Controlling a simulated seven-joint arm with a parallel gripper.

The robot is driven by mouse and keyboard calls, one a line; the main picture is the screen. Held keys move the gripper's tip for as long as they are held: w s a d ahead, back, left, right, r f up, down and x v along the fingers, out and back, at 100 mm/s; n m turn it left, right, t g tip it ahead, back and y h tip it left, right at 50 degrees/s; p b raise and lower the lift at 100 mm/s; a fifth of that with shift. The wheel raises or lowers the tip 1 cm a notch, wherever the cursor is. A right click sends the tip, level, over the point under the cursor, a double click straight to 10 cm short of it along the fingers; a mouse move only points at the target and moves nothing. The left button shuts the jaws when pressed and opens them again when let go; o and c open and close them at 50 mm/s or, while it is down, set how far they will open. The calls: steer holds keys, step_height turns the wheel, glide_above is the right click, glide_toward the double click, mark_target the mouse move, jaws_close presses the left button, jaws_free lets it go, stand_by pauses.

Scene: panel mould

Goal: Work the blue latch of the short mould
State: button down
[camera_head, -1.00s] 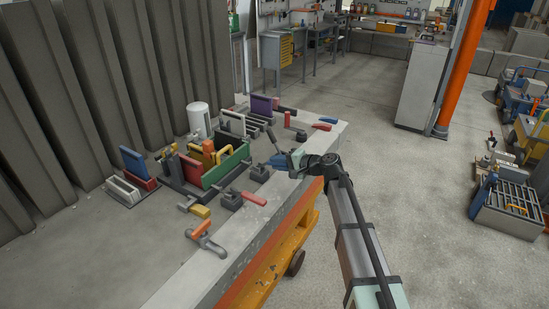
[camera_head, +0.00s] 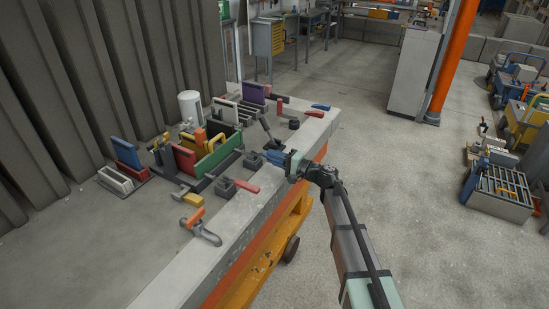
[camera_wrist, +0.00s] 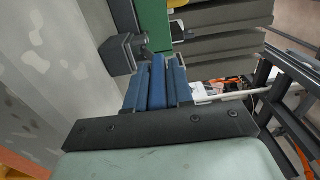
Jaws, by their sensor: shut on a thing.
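My gripper (camera_head: 272,157) is at the near side of the mould with the green side panel (camera_head: 218,153), above the concrete bench edge. In the wrist view its blue fingers (camera_wrist: 136,92) sit on both sides of a blue bar (camera_wrist: 157,82), which appears to be the blue latch handle. The gripper is shut on it. A dark latch block (camera_head: 252,160) is just left of the fingertips; a dark block also shows in the wrist view (camera_wrist: 117,54) beside the green panel (camera_wrist: 153,22). The handle's joint to the block is mostly hidden.
A red-handled latch (camera_head: 245,186) and an orange-handled clamp (camera_head: 200,228) lie nearer on the bench. A dark lever (camera_head: 266,126) stands beyond the gripper. Another blue handle (camera_head: 320,107) is at the far end. A white cylinder (camera_head: 189,106) stands behind the mould.

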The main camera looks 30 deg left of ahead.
steer(key=shift+f, duration=0.1)
steer(key=c, duration=1.1)
jaws_free()
steer(key=d, duration=1.3)
steer(key=shift+d+f, duration=0.1)
steer(key=shift+d, duration=0.3)
